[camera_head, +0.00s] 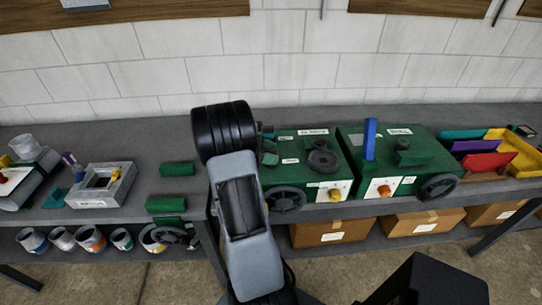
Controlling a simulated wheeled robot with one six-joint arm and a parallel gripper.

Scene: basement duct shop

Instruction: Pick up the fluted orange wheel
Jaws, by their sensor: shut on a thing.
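A small round orange knob (385,191), the only orange wheel-like thing I can make out, sits on a white plate on the front of the right green machine (430,160). It is too small here to tell whether it is fluted. My arm rises through the middle of the view, left of the green machines. My gripper cannot be made out; it is hidden behind the arm or out of frame, so I cannot see what it holds.
The left green machine (300,183) has a yellow knob (335,194) and a black handwheel (285,199). Another black handwheel (437,187) is on the right machine. A grey box (118,188) and green blocks (178,169) stand left on the bench (140,149). Cardboard boxes (330,232) are below.

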